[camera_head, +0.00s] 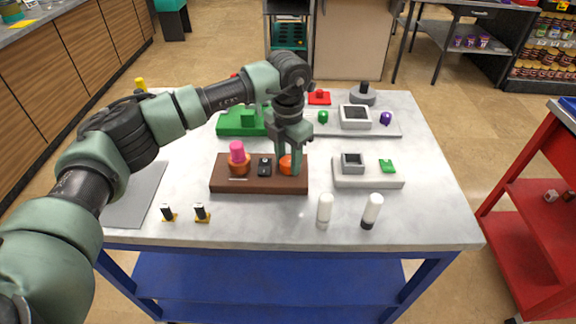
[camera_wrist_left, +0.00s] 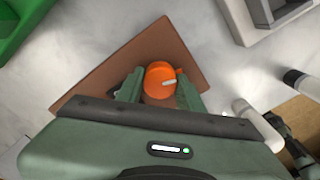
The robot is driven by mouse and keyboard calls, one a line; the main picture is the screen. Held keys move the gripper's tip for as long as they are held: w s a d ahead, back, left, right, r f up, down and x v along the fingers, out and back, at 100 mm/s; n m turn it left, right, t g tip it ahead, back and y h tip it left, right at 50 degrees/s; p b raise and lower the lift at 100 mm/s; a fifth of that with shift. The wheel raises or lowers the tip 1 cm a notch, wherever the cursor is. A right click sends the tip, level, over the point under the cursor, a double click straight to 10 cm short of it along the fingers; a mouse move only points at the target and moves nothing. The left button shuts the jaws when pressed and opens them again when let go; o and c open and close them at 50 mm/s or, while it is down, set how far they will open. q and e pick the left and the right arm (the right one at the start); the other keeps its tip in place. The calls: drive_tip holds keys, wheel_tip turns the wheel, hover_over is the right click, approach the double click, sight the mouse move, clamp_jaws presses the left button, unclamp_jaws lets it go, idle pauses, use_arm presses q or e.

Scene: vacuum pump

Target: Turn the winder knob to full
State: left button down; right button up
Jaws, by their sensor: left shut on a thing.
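The winder knob (camera_head: 286,164) is an orange round knob at the right end of a brown base (camera_head: 222,180) on the table. In the left wrist view the orange knob (camera_wrist_left: 159,80) shows a short white mark on its top, pointing right. My left gripper (camera_head: 287,160) reaches down from above and is shut on the knob, a finger on each side. In the left wrist view the left gripper's fingers (camera_wrist_left: 160,92) flank the knob. The fingers hide part of the knob in the head view.
A white tray (camera_head: 370,181) lies to the right. White cylinders (camera_head: 325,209) stand in front right. A green block (camera_head: 238,122) is behind.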

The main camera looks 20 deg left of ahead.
use_arm(q)
drive_tip(key=m+b, duration=0.1)
drive_tip(key=m, duration=0.2)
drive_tip(key=shift+w+b, duration=0.1)
drive_tip(key=shift+b, duration=0.2)
drive_tip(key=m+b, duration=0.1)
drive_tip(key=m, duration=0.2)
drive_tip(key=shift+m+b, duration=0.3)
drive_tip(key=shift+b, duration=0.1)
drive_tip(key=m+b, duration=0.1)
drive_tip(key=m, duration=0.2)
drive_tip(key=shift+m, duration=0.3)
drive_tip(key=m+b, duration=0.1)
drive_tip(key=m, duration=0.2)
drive_tip(key=shift+r+m, duration=0.1)
drive_tip(key=shift+m, duration=0.2)
drive_tip(key=m+b, duration=0.1)
drive_tip(key=m, duration=1.1)
drive_tip(key=shift+r+m, duration=0.1)
drive_tip(key=shift+m, duration=0.2)
